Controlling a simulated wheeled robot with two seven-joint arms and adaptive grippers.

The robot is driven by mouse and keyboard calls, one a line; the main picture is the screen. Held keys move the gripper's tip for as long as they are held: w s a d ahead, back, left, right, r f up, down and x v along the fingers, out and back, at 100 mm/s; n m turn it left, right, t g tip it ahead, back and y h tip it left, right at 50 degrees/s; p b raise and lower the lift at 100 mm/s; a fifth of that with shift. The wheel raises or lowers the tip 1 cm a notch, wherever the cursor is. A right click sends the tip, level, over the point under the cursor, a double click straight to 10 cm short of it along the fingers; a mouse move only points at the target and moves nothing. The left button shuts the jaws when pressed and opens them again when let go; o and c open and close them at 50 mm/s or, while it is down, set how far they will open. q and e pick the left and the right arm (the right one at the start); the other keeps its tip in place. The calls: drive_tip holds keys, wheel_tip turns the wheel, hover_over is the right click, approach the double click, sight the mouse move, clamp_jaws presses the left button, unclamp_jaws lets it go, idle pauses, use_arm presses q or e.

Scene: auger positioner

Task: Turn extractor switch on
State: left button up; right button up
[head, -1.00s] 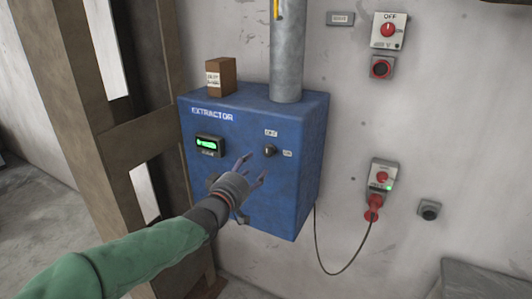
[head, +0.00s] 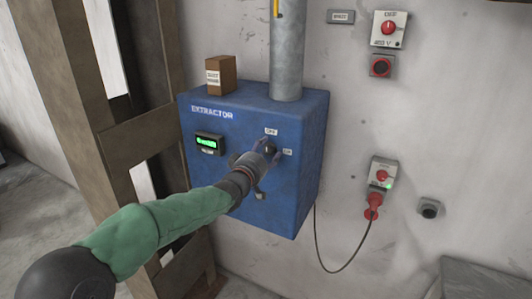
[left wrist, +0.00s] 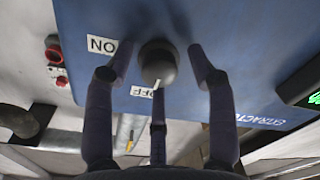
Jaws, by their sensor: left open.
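The blue extractor box (head: 270,205) hangs on the wall, with its OFF label (head: 271,132) above the switch and its ON label (head: 287,152) to the right. The dark round switch knob shows in the left wrist view (left wrist: 158,63), with its white pointer mark toward the OFF label (left wrist: 142,91). My left gripper (head: 270,147) is at the switch in the head view. In the left wrist view its open fingers (left wrist: 158,85) are spread around the knob, with gaps at both sides. The fingers partly hide the knob in the head view. My right gripper is not in view.
A green-lit display (head: 208,143) is on the box's left front. A small brown box (head: 221,76) and a grey pipe (head: 287,50) are on top. A plugged red connector (head: 373,207) with a cable is to the right. A wooden frame (head: 140,130) stands left.

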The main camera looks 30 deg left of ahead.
use_arm(q)
drive_tip(key=shift+r, duration=0.1)
drive_tip(key=c, duration=1.1)
